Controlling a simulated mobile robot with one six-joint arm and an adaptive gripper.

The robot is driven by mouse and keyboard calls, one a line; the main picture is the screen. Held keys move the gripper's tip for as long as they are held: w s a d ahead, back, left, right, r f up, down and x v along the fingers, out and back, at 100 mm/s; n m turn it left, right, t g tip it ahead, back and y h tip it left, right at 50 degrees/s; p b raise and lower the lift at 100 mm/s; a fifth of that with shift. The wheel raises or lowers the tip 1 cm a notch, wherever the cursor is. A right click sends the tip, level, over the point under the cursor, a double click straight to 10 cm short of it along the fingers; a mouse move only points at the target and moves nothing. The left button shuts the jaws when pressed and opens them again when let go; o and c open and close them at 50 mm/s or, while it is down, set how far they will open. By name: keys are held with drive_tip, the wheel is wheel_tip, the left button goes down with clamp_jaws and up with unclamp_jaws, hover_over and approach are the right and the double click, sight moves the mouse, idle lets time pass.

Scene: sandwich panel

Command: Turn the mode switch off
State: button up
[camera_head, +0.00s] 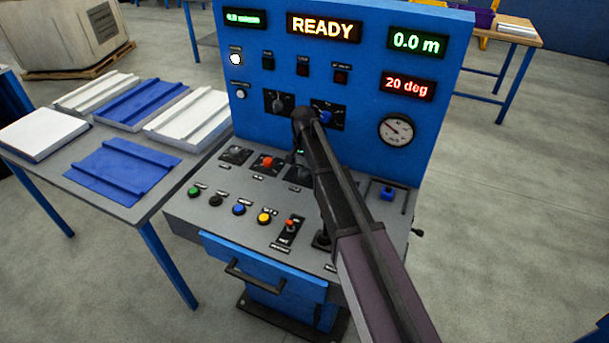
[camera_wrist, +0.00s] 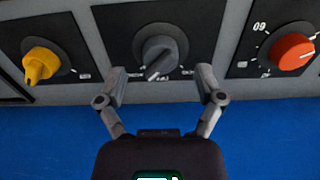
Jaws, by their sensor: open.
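A grey rotary knob (camera_wrist: 160,52) on a black plate sits in the middle of the wrist view, its pointer toward the lower left. The small labels around it are too blurred to read, so I cannot confirm that it is the mode switch. My gripper (camera_wrist: 161,76) is open and empty; its two fingers stand either side of the knob's lower part in the picture, with gaps visible on both sides. Whether the fingertips are at knob depth is unclear. In the head view my arm and gripper cover much of this part of the console (camera_head: 200,215).
In the wrist view a yellow knob (camera_wrist: 40,65) is left and a red-orange knob (camera_wrist: 291,51) is right. The blue upright panel (camera_head: 360,65) rises behind the deck. Coloured buttons (camera_head: 239,209) line the front. A side table (camera_head: 120,210) with panels stands left.

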sight(304, 171)
drive_tip(key=shift+f+b, duration=0.8)
drive_tip(key=shift+f, duration=0.3)
